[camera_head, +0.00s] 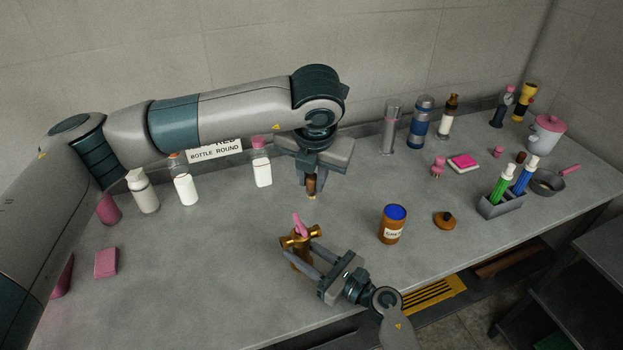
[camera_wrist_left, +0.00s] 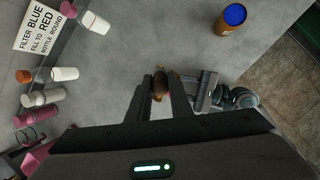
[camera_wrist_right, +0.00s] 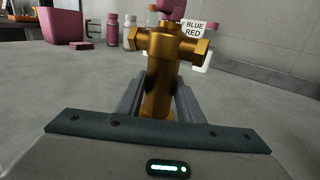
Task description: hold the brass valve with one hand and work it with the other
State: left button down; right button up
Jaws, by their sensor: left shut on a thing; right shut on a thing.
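The brass valve (camera_head: 293,240) stands upright on the grey bench, with a pink lever (camera_head: 300,224) on top. My right gripper (camera_head: 305,256) is shut on its body from the front right. The right wrist view shows the brass valve (camera_wrist_right: 162,72) upright between the fingers, its side ports above them; the lever top is cut off. My left gripper (camera_head: 311,178) points down above and behind the valve. It is shut on a small brown thing with a pale tip (camera_head: 311,188), held apart from the valve. The brown thing (camera_wrist_left: 160,86) also shows between the fingers in the left wrist view.
An orange jar with a blue top (camera_head: 392,225) and a brown lid (camera_head: 445,220) stand right of the valve. White bottles (camera_head: 185,189) and a sign (camera_head: 214,152) stand at the back left. A pen holder (camera_head: 500,206) is further right.

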aim_at(308, 198)
pick_arm(q)
jog(key=shift+n, duration=0.3)
jog(key=shift+f, duration=3.35)
jog(key=shift+w+a+f, duration=0.15)
jog(key=shift+w+f, duration=0.25)
jog(key=shift+f, duration=0.25)
jog(key=shift+w+a+f, duration=0.3)
jog(key=shift+w+f, duration=0.5)
jog(key=shift+w, duration=0.1)
jog(key=shift+s+d+f, duration=0.1)
jog(key=shift+s+d, duration=0.2)
jog(key=shift+s, duration=0.4)
jog(key=shift+s+d+f, duration=0.1)
jog(key=shift+s+d, duration=0.15)
jog(key=shift+s, duration=0.4)
notch_tip(308, 198, up, 10)
jog(key=shift+r, duration=0.1)
jog(key=shift+a, duration=0.1)
